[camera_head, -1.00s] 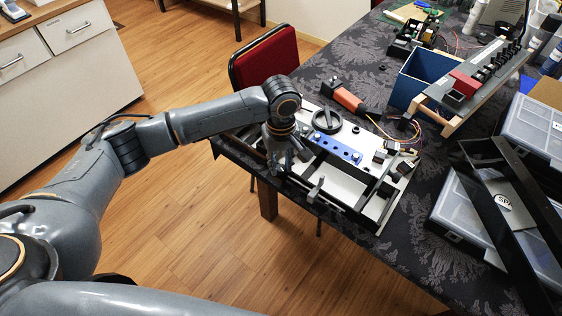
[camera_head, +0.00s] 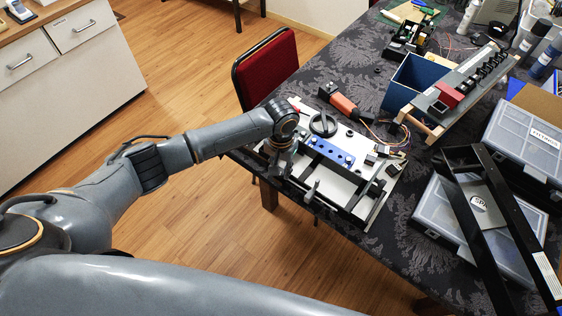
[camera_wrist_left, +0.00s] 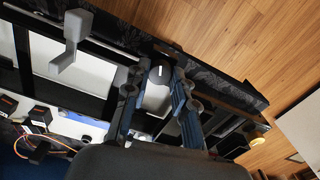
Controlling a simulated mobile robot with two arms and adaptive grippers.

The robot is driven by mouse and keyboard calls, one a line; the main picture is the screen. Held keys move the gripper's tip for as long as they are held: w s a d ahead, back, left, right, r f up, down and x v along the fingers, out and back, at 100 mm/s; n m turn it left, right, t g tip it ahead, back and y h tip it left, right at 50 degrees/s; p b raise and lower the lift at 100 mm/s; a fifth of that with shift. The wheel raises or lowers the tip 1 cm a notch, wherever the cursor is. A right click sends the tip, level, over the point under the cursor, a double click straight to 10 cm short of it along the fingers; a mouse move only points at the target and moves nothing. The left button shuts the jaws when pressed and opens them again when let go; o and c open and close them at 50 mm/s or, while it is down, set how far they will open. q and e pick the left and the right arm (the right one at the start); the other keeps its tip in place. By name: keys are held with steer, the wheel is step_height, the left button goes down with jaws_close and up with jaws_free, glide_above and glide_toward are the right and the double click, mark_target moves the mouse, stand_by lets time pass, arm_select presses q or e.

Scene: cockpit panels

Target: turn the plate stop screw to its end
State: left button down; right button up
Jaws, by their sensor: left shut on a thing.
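The white and black panel unit (camera_head: 352,187) lies on the dark table, with a black round dial (camera_head: 323,124) and a blue strip (camera_head: 333,155) on it. My left gripper (camera_head: 279,162) is at the panel's near left end, pointing down. In the left wrist view its two blue-grey fingers (camera_wrist_left: 156,88) are on either side of a rounded grey knob (camera_wrist_left: 159,73) with a white mark, which I take for the plate stop screw. The gripper is shut on it. The knob's lower part and the contact are partly hidden. My right gripper is out of view.
A grey lever (camera_head: 312,190) stands up from the panel's near side; it also shows in the wrist view (camera_wrist_left: 70,40). An orange-handled tool (camera_head: 340,99) and loose wires lie behind the panel. A blue bin (camera_head: 412,84) and clear-lidded cases (camera_head: 525,135) stand to the right.

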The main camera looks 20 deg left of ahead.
arm_select(q)
steer(key=m+p, duration=0.2)
steer(key=m, duration=0.1)
steer(key=shift+r+m, duration=0.1)
steer(key=shift+m, duration=0.2)
steer(key=shift+m+p, duration=0.65)
steer(key=shift+m, duration=1.65)
steer(key=c, duration=1.1)
jaws_free()
step_height(320, 180, up, 12)
